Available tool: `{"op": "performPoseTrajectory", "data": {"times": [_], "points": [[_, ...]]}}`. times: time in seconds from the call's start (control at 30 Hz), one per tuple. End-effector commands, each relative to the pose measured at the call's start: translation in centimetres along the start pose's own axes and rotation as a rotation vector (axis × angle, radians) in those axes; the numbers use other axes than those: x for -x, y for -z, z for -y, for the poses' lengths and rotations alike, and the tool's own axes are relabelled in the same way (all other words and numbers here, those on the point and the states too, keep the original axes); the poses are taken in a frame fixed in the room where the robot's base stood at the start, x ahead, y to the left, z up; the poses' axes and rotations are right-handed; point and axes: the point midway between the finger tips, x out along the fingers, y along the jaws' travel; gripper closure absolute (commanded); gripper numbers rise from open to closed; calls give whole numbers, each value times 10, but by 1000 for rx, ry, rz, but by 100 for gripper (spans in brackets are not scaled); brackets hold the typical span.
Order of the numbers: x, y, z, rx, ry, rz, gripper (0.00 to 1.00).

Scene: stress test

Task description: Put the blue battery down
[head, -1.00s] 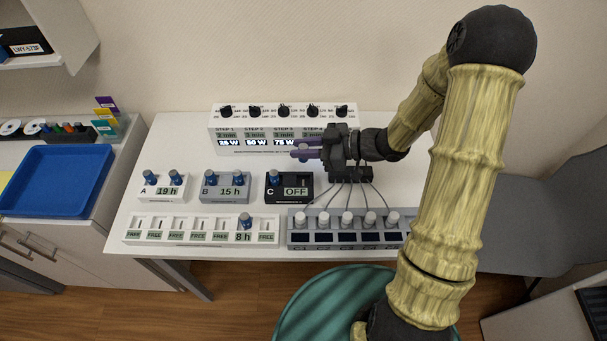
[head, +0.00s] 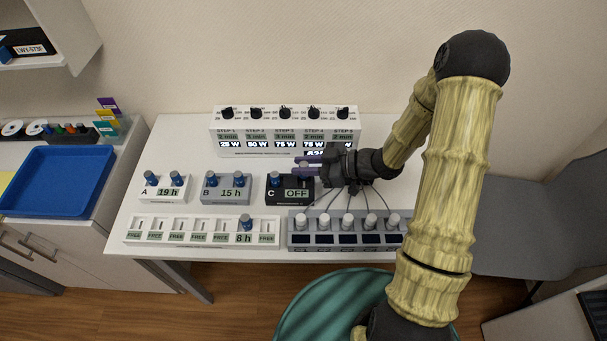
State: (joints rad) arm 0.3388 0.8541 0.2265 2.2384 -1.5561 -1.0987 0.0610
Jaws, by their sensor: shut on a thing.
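My gripper (head: 306,166) is at the centre of the head view, its purple fingers pointing left. It is shut on a blue battery (head: 303,168), of which only a small part shows between the fingers. They are over the back right part of the black box C (head: 282,197), which reads OFF. Another blue battery (head: 275,179) stands upright in the left of box C. The right of the box's top is partly hidden by my fingers, so I cannot tell whether the held battery touches it.
Box A (head: 163,195) and box B (head: 226,197) each hold two blue batteries. The white slot strip (head: 190,239) in front holds one blue battery. A grey unit (head: 330,240) with cables and several white-topped cylinders stands at the right. The white dial panel (head: 283,130) stands behind.

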Motion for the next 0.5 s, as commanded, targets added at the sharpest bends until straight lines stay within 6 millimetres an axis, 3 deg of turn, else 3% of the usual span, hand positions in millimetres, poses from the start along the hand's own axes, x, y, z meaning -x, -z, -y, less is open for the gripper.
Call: {"op": "performPoseTrajectory", "data": {"times": [0.33, 0.5], "points": [[-11, -34, 1, -4, 2, -1, 100], [-14, -40, 1, 1, 4, 0, 100]]}}
